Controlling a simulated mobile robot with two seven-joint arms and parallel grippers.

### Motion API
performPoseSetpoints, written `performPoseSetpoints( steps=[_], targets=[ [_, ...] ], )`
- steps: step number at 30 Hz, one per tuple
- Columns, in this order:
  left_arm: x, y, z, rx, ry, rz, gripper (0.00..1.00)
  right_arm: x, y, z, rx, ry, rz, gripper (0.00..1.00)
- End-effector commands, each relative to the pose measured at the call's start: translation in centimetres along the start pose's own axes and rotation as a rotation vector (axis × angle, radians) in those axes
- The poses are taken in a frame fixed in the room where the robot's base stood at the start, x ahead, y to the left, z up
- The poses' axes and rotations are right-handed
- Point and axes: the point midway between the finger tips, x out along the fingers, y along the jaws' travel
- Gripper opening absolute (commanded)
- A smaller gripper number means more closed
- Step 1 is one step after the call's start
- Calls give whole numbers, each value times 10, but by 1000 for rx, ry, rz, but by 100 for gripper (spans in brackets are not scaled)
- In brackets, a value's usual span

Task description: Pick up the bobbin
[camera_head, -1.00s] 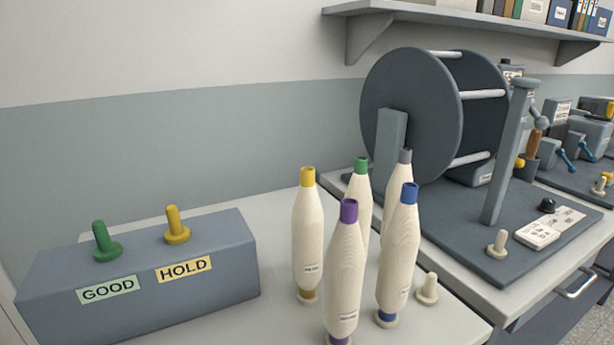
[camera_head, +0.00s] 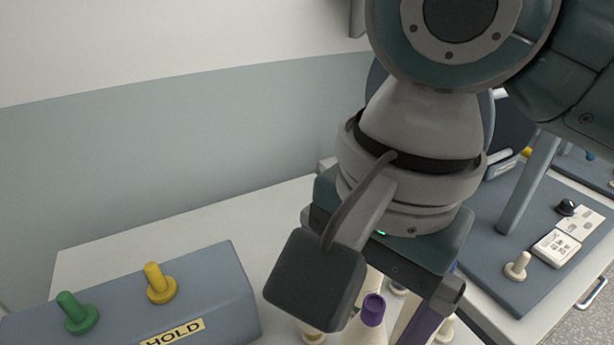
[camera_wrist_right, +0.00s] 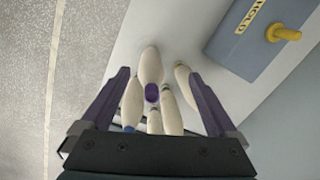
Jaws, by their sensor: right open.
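Cream bobbins with coloured tops stand upright in a cluster on the pale table. The purple-topped bobbin (camera_head: 370,332) shows just below my right gripper in the head view. In the right wrist view, its purple top (camera_wrist_right: 152,93) lies between the two fingers. A blue-topped bobbin (camera_wrist_right: 132,105) is beside the left finger, and another bobbin (camera_wrist_right: 187,85) is near the right finger. My right gripper (camera_wrist_right: 158,76) is open and points down over the cluster, holding nothing. In the head view, my wrist hides most of the bobbins. My left gripper is not in view.
A blue-grey box with a HOLD label (camera_head: 172,333) carries a green peg (camera_head: 76,314) and a yellow peg (camera_head: 158,285), left of the cluster. A reel stand's grey base (camera_head: 478,255) with a pale peg (camera_head: 517,266) is to the right. Bare table (camera_head: 215,222) lies behind the box.

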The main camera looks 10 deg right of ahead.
Motion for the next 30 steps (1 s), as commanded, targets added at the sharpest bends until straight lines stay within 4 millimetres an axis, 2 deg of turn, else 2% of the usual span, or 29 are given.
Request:
performPoseSetpoints(
  steps=[1,3,6,12,20,25,30],
  targets=[
    [-5,0,-2,0,0,0,50,-10,0,-10,64,27,26,94],
    [-6,0,-2,0,0,0,50,-14,1,-18,132,46,50,94],
    [-7,0,-2,0,0,0,50,-12,3,-22,182,58,69,94],
    [-6,0,-2,-2,1,1,50,18,6,-24,191,59,71,94],
    [-8,2,-4,-9,2,7,50,44,10,-26,188,59,69,94],
    [-8,2,-4,-11,3,8,50,72,13,-28,188,58,67,94],
    [-8,2,-4,-10,3,8,50,82,14,-28,186,58,65,94]
  ],
)
